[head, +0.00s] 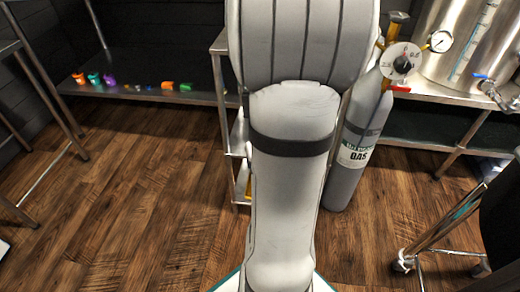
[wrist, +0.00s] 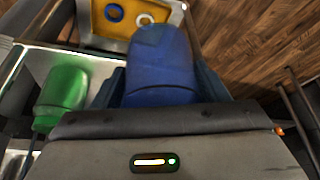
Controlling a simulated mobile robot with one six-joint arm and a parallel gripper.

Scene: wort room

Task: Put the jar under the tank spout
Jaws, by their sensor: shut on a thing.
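My gripper (wrist: 160,84) is in the wrist view, with its dark fingers on either side of a blue jar (wrist: 160,55). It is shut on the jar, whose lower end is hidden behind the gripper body. In the head view my arm fills the middle, and neither the gripper nor the blue jar shows there. The steel tank (head: 455,45) stands at the upper right in the head view, with a gauge on its side. The jar's distance from the spout cannot be told.
A green container (wrist: 62,92) is on a shelf left of the jar. A yellow tray (wrist: 110,45) with rings lies beyond it. A grey gas cylinder (head: 355,150) stands right of my arm. A wheeled stand (head: 430,235) is at the lower right. Wooden floor (head: 130,200) is open at left.

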